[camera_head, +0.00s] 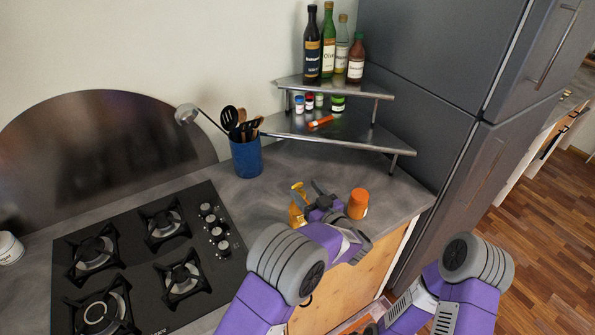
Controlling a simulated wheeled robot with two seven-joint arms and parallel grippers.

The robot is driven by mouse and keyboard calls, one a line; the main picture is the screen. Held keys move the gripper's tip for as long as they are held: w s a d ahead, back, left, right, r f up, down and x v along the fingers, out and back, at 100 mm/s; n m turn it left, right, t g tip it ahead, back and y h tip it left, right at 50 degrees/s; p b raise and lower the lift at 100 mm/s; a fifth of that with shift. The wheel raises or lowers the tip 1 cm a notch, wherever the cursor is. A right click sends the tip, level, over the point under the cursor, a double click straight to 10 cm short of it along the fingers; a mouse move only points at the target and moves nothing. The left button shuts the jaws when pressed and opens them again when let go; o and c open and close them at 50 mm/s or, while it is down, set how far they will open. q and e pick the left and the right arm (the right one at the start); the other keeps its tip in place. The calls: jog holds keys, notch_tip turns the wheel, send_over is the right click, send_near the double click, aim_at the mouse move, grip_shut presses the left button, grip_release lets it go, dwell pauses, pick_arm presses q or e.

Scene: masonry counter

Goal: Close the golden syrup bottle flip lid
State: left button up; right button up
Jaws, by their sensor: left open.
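The golden syrup bottle (297,210) is a small yellow-gold bottle standing on the grey counter, right of the stove. Its flip lid looks raised at the top, but it is too small to make out clearly. My left gripper (319,188) is open, just right of the bottle, with its dark fingers pointing up and away in the picture. It looks empty; I cannot tell whether a finger touches the bottle. My right arm enters at the lower right, and its fingers do not show.
An orange cup-like container (358,204) stands close right of my left gripper. A blue utensil holder (247,158) is behind left. A metal corner shelf (335,139) with bottles and jars stands behind. The gas stove (150,255) is left, the tall grey fridge (428,95) right.

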aim_at(299, 185)
pick_arm(q)
jog(key=x, duration=0.6)
jog(key=shift+s+a, duration=0.15)
jog(key=shift+c, duration=0.3)
jog(key=c, duration=0.9)
jog(key=shift+f+t+b, duration=0.2)
jog(key=shift+t+b, duration=0.1)
jog(key=shift+b, duration=0.4)
jog(key=t+y+b, duration=0.1)
jog(key=b, duration=0.2)
jog(key=s+t+y+b, duration=0.1)
jog(key=b, duration=0.3)
jog(key=d+t+y+b, duration=0.1)
jog(key=t+b, duration=0.1)
jog(key=b, duration=0.1)
jog(key=shift+s+d+f+y+b, duration=0.1)
jog(key=shift+s+f+y+b, duration=0.1)
jog(key=shift+f+y+b, duration=0.15)
jog(key=shift+s+r+t+b, duration=0.15)
jog(key=shift+t+b, duration=0.35)
jog(key=shift+b, duration=0.4)
jog(key=shift+y, duration=0.25)
jog(key=o, duration=1)
jog(key=shift+c, duration=0.2)
